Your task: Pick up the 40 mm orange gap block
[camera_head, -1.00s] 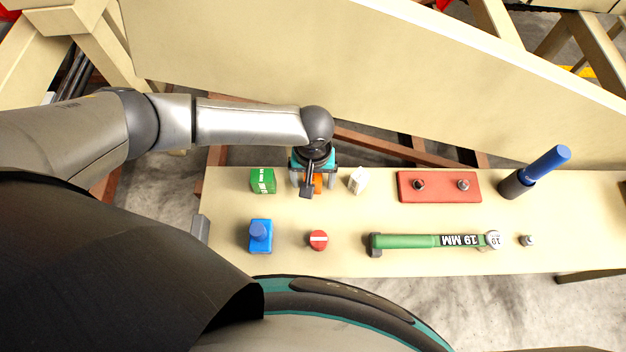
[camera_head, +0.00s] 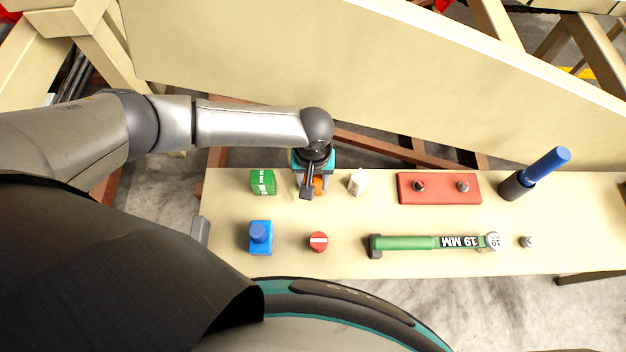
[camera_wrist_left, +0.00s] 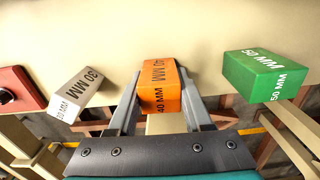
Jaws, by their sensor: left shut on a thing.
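The orange gap block (camera_wrist_left: 160,88), marked 40 MM, sits between the two fingers of my left gripper (camera_wrist_left: 160,100) in the left wrist view. The fingers are shut on its sides. In the head view the orange block (camera_head: 317,184) shows only in part beneath my left gripper (camera_head: 313,186), whose wrist hides the rest. It is at the back edge of the bench; I cannot tell whether it touches the top. My right gripper is not in either view.
A green 50 MM block (camera_head: 263,182) and a white 30 MM block (camera_head: 358,181) stand close on either side.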

